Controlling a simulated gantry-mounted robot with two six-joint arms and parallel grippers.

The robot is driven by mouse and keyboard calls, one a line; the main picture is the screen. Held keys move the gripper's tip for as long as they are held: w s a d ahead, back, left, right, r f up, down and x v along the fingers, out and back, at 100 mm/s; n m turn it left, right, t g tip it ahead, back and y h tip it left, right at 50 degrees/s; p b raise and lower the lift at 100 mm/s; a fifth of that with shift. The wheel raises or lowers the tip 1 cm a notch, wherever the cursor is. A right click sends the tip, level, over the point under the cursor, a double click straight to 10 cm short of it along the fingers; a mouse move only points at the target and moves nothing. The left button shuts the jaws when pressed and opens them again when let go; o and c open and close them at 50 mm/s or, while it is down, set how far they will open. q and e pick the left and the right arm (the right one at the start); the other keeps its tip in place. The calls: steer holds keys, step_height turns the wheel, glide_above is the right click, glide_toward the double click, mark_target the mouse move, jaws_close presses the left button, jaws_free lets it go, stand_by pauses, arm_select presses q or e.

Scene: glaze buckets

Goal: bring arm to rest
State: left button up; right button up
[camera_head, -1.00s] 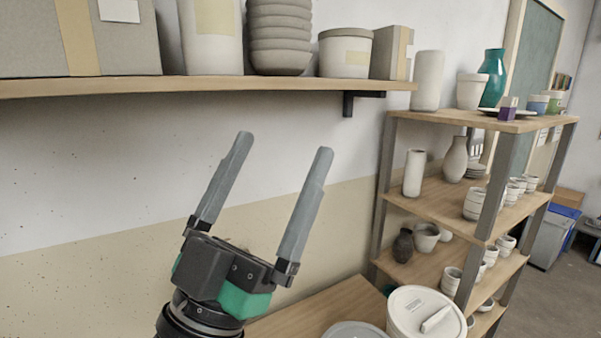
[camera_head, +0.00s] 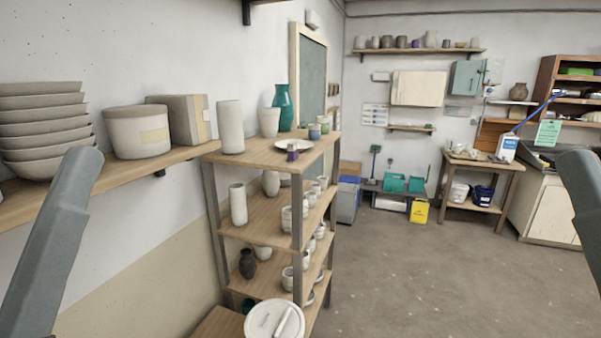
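The head view looks into the room. A grey finger of my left gripper (camera_head: 55,235) rises at the left edge, tilted inward, in front of the wall shelf. A grey finger of my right gripper (camera_head: 585,220) rises at the right edge, in front of the sink cabinet. Only this much of each gripper shows, so I cannot tell whether either is open or shut. Nothing is seen held at either one. The rest of both arms is out of view.
A wooden rack (camera_head: 265,238) of pottery stands left of centre. A white-lidded bucket (camera_head: 273,320) stands low in front of it. Stacked bowls (camera_head: 45,125) sit on the wall shelf (camera_head: 140,178). The floor (camera_head: 420,280) is clear. A wooden table (camera_head: 480,165) stands farther back.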

arm_select(q)
step_height(320, 180, up, 19)
steer(key=p, duration=1.5)
arm_select(e)
step_height(320, 180, up, 19)
arm_select(q)
steer(key=shift+c, duration=0.3)
